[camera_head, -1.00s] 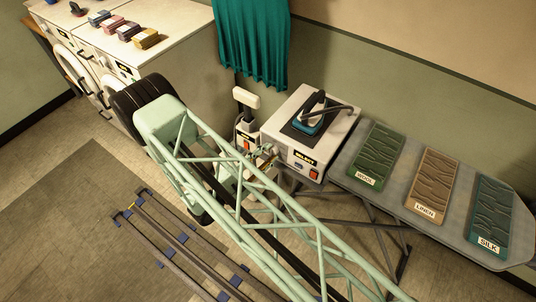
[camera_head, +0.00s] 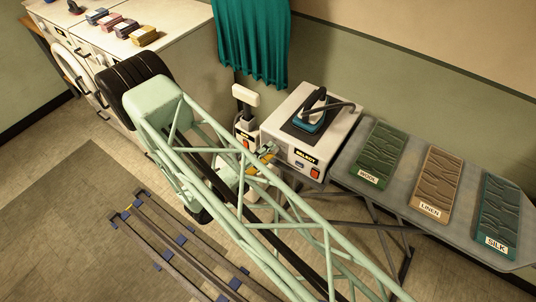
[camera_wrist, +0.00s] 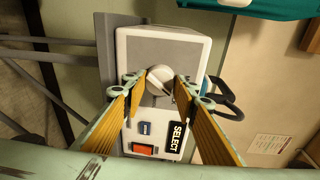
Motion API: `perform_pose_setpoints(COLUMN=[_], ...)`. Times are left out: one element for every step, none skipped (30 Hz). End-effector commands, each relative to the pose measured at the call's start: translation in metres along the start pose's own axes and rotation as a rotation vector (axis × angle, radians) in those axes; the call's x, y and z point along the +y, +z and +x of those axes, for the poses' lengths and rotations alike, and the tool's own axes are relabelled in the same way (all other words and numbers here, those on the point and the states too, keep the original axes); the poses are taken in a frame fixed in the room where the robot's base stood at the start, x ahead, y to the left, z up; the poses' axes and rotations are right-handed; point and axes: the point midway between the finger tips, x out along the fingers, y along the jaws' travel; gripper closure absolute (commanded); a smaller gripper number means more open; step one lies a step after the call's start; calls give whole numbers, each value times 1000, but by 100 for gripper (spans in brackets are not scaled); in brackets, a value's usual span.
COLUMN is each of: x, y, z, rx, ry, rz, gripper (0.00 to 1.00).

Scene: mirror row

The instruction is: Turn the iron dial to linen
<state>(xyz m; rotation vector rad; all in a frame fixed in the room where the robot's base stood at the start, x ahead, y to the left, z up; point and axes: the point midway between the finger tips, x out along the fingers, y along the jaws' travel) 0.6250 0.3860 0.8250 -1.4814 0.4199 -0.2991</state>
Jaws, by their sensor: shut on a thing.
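The iron station (camera_head: 330,130) is a white box with a SELECT label (camera_head: 306,157) and a red switch (camera_head: 315,173) on its front. The dark iron (camera_head: 312,118) stands on its top. In the wrist view, the dial (camera_wrist: 159,78) is a round white knob with a dark line on it, on the station's panel (camera_wrist: 162,48). My gripper (camera_wrist: 157,86) is shut on the dial, one finger on each side. In the head view my gripper (camera_head: 268,153) is at the station's front left and partly hides it. I cannot read the dial's setting.
An ironing board (camera_head: 405,205) to the right carries WOOL (camera_head: 380,152), LINEN (camera_head: 436,178) and SILK (camera_head: 496,212) pads. A small white device (camera_head: 245,110) stands left of the station. A teal curtain (camera_head: 252,40) hangs behind; white washers (camera_head: 165,45) stand at upper left.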

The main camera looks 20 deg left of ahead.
Motion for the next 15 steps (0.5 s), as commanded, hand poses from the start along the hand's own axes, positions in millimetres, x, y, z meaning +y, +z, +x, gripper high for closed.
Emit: perform_pose_setpoints(x=[1, 1, 1, 1, 1, 1, 1, 1, 1, 1, 1, 1, 1, 1, 1], y=[0, 0, 0, 0, 0, 0, 0, 0, 0, 0, 0, -1, -1, -1, -1], z=[0, 0, 0, 0, 0, 0, 0, 0, 0, 0, 0, 0, 0, 0, 0], rx=[-4, -6, -8, -9, -11, -14, -16, -18, -21, -22, -24, -26, -28, -30, -32], ry=[4, 7, 10, 13, 16, 20, 23, 26, 30, 32, 35, 38, 41, 44, 47], rz=[35, 58, 88, 109, 131, 161, 184, 207, 237, 258, 280, 309, 332, 354, 384], gripper=[84, 84, 84, 84, 84, 84, 84, 84, 84, 84, 84, 84, 84, 84, 84])
